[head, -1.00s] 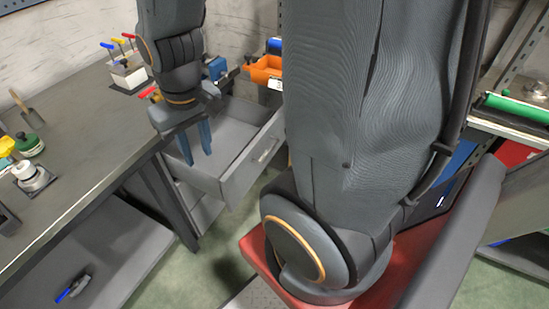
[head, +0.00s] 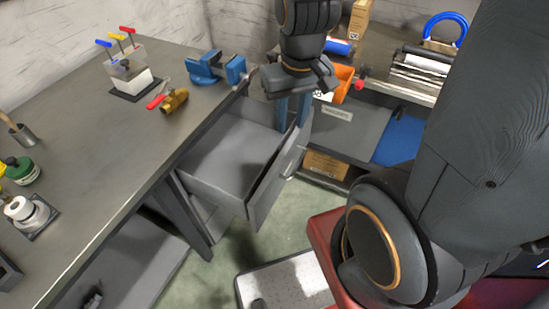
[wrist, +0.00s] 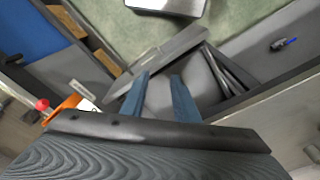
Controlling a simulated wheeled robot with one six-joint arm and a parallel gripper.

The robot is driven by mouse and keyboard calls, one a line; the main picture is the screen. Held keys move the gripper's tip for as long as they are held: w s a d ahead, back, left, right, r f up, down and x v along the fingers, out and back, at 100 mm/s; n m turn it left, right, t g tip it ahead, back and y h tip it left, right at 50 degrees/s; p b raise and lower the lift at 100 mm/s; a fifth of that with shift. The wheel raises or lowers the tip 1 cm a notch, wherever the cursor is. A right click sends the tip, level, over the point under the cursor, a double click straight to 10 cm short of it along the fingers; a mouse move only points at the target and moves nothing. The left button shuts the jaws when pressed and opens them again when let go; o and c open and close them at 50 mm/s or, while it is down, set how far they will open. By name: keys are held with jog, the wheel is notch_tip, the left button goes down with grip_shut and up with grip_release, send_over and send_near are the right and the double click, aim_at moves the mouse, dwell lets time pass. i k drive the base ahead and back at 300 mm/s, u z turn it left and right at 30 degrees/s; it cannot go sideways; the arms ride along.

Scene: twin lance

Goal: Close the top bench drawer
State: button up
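The grey top bench drawer (head: 222,160) is pulled out from under the bench, and its inside looks empty. Its front panel (head: 268,192) carries a pale handle (head: 293,163) and faces right in the head view. My gripper (head: 291,122) points down at the far end of that panel, its two blue fingers apart with nothing between them. In the wrist view the gripper (wrist: 160,80) is open too. There the left finger overlaps the drawer front (wrist: 165,57) and the right finger overlaps the drawer's inside. I cannot tell whether either finger touches the drawer.
The bench top (head: 110,150) holds a blue vise (head: 212,68), a brass valve (head: 174,100) and a tool block (head: 128,72). An orange bin (head: 343,83) stands close behind my gripper. Shelving with a cardboard box (head: 325,166) lies right of the drawer.

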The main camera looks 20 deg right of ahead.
aim_at(242, 166)
jog(key=i, duration=0.15)
jog(key=k, duration=1.25)
jog(key=u, duration=0.75)
jog(key=i, duration=1.25)
jog(key=z, duration=0.6)
